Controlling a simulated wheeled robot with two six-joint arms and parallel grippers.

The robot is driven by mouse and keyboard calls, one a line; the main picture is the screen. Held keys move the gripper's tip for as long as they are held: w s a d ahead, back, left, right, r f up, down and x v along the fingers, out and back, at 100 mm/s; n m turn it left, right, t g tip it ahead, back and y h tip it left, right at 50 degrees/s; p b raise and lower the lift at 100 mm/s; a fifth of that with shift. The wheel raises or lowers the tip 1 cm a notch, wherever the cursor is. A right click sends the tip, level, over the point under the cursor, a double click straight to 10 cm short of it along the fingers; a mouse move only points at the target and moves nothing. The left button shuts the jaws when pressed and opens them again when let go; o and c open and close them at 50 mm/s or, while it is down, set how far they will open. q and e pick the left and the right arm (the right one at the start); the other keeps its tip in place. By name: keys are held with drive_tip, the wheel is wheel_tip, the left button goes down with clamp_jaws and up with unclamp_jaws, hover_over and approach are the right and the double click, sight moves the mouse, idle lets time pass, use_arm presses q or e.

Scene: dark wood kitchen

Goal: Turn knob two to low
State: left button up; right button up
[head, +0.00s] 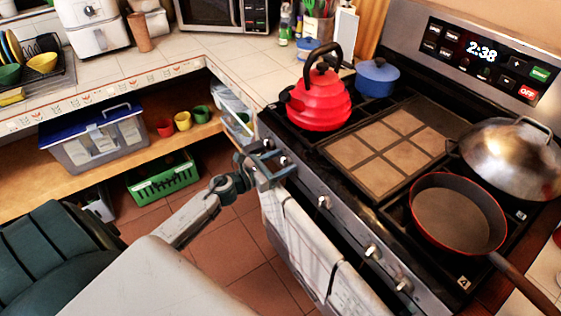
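The stove (335,225) has a row of metal knobs along its front edge. The knob second from the left (283,160) shows at the tips of my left gripper. My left gripper (280,161) reaches the stove front from the left, its two fingers apart, one on each side of that knob. I cannot tell whether the fingers touch it. Another knob (324,202) sits further right, followed by two more near the front right. My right gripper is out of view.
A red kettle (319,100), a blue pot (377,78), a red pan (458,215) and a lidded wok (510,158) stand on the stove. A towel (318,250) hangs below the knobs. Open shelves with bins are at left; the tiled floor between is clear.

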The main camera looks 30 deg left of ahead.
use_arm(q)
drive_tip(key=c, duration=0.8)
drive_tip(key=shift+n, duration=0.3)
drive_tip(key=n+p, duration=0.3)
drive_tip(key=n, duration=0.4)
drive_tip(key=f+n+p, duration=0.1)
drive_tip(key=n+p, duration=0.2)
drive_tip(key=n, duration=0.5)
drive_tip(key=a+f+n+p, duration=0.1)
drive_tip(key=n+p, duration=0.2)
drive_tip(key=n, duration=0.5)
drive_tip(key=shift+w+p, duration=0.2)
drive_tip(key=shift+p, duration=0.2)
drive_tip(key=shift+d+f+n+p, duration=0.15)
drive_tip(key=shift+n+p, duration=0.45)
drive_tip(key=shift+n, duration=1)
drive_tip(key=shift+c, duration=0.2)
